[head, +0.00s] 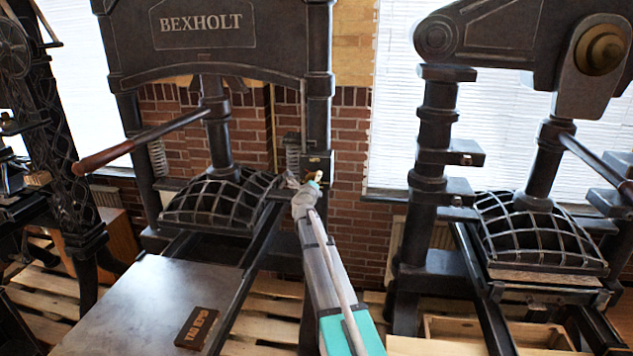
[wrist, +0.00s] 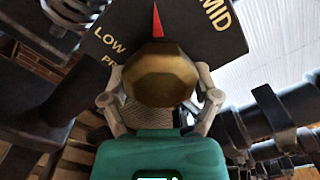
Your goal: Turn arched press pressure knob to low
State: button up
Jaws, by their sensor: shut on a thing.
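The arched press (head: 203,45), dark iron with BEXHOLT on its crown, stands left of centre in the head view. Its brass pressure knob (wrist: 158,72) fills the middle of the wrist view, in front of a dark dial plate (wrist: 188,28). A red pointer (wrist: 157,22) above the knob points between the words LOW, at left, and MID, at right. My gripper (head: 311,184) is at the press's right column and hides most of the knob in the head view. In the wrist view its two fingers close on the knob from either side.
A second press (head: 437,150) with a caged platen stands at right. The arched press's wooden-gripped lever (head: 140,142) sticks out to the left. A metal bed (head: 150,295) with a small dark block (head: 197,328) lies in front. Wooden pallets cover the floor.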

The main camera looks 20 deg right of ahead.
jog(key=n, duration=0.6)
jog(key=shift+s+n, duration=0.2)
jog(key=shift+n, duration=0.1)
jog(key=n, duration=0.6)
jog(key=shift+r+n, duration=0.1)
jog(key=shift+n, duration=0.2)
jog(key=o, duration=0.9)
jog(key=shift+o, duration=0.3)
jog(key=shift+w, duration=0.1)
